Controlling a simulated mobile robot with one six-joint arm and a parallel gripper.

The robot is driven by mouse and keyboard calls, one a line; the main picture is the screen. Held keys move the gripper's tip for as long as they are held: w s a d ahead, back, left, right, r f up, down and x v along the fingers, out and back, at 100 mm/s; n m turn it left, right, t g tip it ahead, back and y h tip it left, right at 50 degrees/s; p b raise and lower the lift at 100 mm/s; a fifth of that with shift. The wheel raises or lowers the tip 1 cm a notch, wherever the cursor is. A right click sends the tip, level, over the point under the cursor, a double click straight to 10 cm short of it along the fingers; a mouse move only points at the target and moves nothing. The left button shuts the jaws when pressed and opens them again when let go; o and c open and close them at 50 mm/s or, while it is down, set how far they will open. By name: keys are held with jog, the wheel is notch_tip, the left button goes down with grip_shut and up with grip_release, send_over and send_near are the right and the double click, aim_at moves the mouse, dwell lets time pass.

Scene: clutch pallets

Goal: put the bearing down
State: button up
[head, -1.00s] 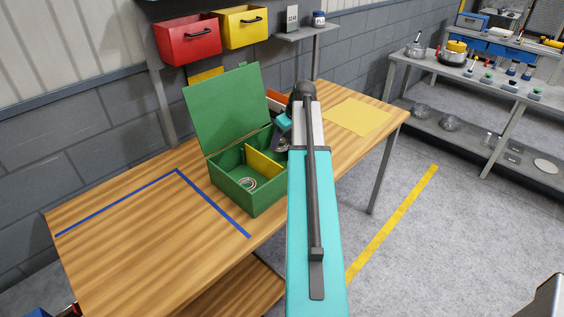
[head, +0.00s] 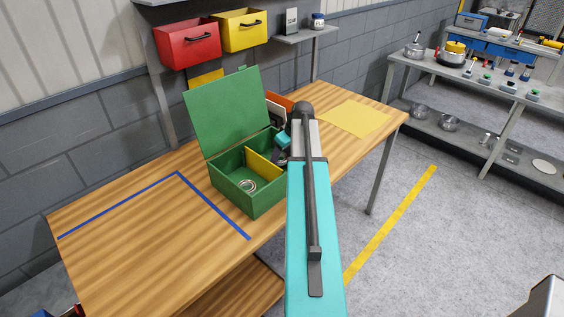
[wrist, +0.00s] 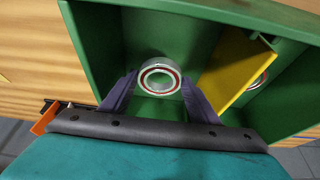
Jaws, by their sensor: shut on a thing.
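My gripper (wrist: 159,79) is shut on a bearing (wrist: 143,77), a silver ring with a red band, held between its two dark purple fingers. In the wrist view the held bearing is over a compartment of the green box (head: 236,200). Whether it touches the floor there I cannot tell. A yellow divider (head: 263,167) splits the box, and a second bearing (head: 247,186) lies in the compartment on its other side. That one also shows partly behind the divider in the wrist view (wrist: 262,78).
The box's green lid (head: 226,112) stands open at the back. The box is on a wooden table (head: 150,230) with blue tape (head: 212,207) to the left and a yellow sheet (head: 353,118) to the right. Red (head: 188,45) and yellow (head: 240,30) bins hang behind.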

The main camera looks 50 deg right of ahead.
aim_at(282, 162)
jog(key=shift+f+p, duration=0.6)
jog(key=shift+f, duration=1.15)
jog(key=shift+f, duration=0.2)
jog(key=o, duration=1.4)
jog(key=shift+s+r, duration=0.1)
jog(key=shift+r, duration=0.15)
jog(key=shift+b+v, duration=1.65)
jog(key=shift+v, duration=4.3)
